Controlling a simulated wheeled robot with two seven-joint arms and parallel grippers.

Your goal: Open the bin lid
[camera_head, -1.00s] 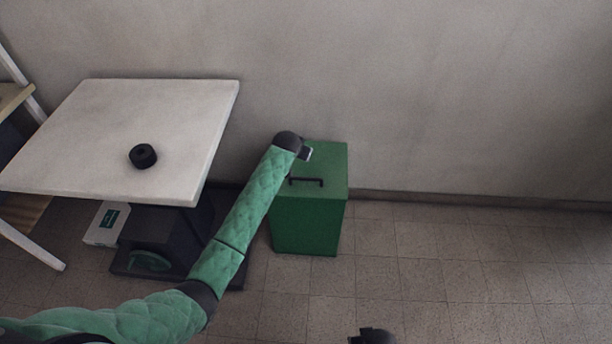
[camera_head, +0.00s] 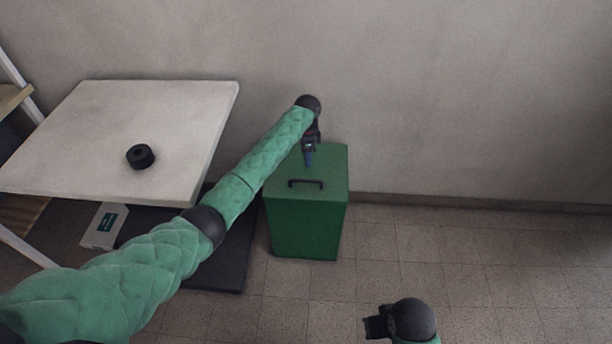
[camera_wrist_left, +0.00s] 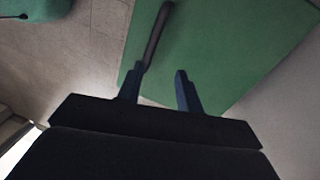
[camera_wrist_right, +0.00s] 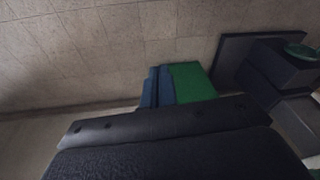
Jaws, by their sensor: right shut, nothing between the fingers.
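The green bin (camera_head: 304,228) stands on the floor against the wall, with its flat lid (camera_head: 330,168) closed. A dark bar handle (camera_head: 306,183) sits on the lid near its front edge. My left gripper (camera_head: 309,163) is above the lid, behind the handle, pointing down. In the left wrist view its two fingers (camera_wrist_left: 160,86) are apart with nothing held, and the handle (camera_wrist_left: 157,38) lies ahead of the left finger. My right gripper (camera_head: 372,325) is low at the front, away from the bin; its fingers (camera_wrist_right: 157,86) are together and empty. The bin (camera_wrist_right: 190,83) shows partly behind them.
A white table (camera_head: 80,180) with a black ring-shaped object (camera_head: 140,156) stands left of the bin. A white box (camera_head: 104,226) and a dark platform (camera_head: 225,270) are on the floor below it. The wall is close behind the bin. The floor to the right is clear.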

